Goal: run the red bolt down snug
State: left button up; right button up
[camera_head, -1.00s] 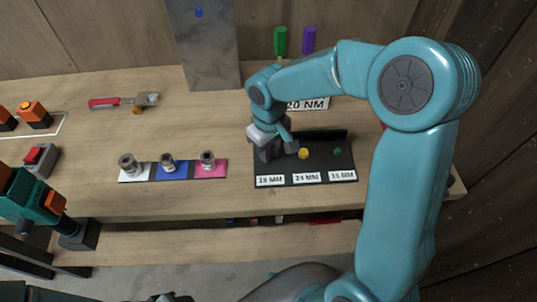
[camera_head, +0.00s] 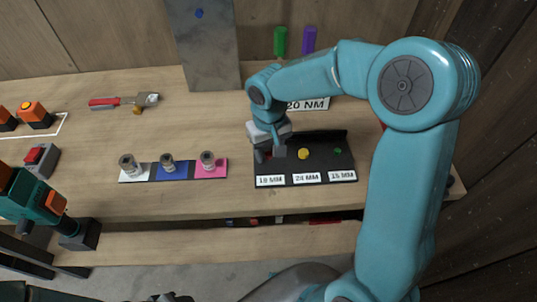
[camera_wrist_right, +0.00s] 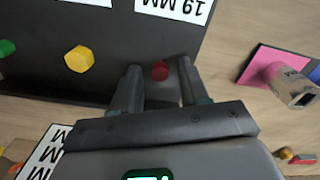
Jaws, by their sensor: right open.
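The red bolt (camera_wrist_right: 160,70) shows in the right wrist view as a small red head on the black plate, beside the 19 MM label. My right gripper (camera_wrist_right: 159,76) is open, with one finger on each side of the bolt head; I cannot tell whether either finger touches it. In the head view my right gripper (camera_head: 270,155) is over the left part of the black plate (camera_head: 318,163) and mostly hides the red bolt. A yellow bolt (camera_head: 303,154) and a green bolt (camera_head: 337,151) sit to its right on the plate. My left gripper is not in view.
Several sockets stand on white, blue and pink pads (camera_head: 201,173) left of the plate. A 20 NM sign (camera_head: 308,104) is behind it. A green-and-orange power tool (camera_head: 40,200) is at the left. A red-handled tool (camera_head: 120,102) lies at the back left. Bare bench lies between.

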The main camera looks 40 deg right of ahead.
aim_at(269, 154)
notch_tip(269, 154, up, 7)
jog(key=p, duration=0.5)
jog(key=shift+f, duration=0.1)
